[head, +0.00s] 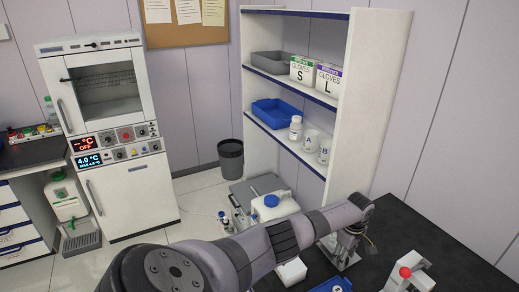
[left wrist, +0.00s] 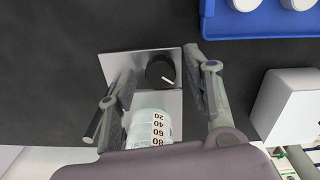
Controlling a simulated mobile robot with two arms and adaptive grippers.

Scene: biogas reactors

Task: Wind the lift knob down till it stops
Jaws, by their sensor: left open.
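The lift knob (left wrist: 161,71) is black and round with a white pointer line. It shows in the left wrist view on a bare metal plate (left wrist: 115,64). My left gripper (left wrist: 169,72) is open, with one finger on each side of the knob and gaps to it. A clear vessel with a printed scale (left wrist: 155,127) shows just below the knob, between the fingers. In the head view my left gripper (head: 345,246) points down over the metal plate (head: 347,262) on the dark bench, and the knob cannot be made out there. My right gripper is not in view.
A blue rack (left wrist: 262,22) with white-capped items lies near the right finger. A white box (left wrist: 290,104) stands further right. In the head view a white device with a red top (head: 406,272) stands on the bench (head: 400,225). A shelf unit (head: 362,110) rises behind the arm.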

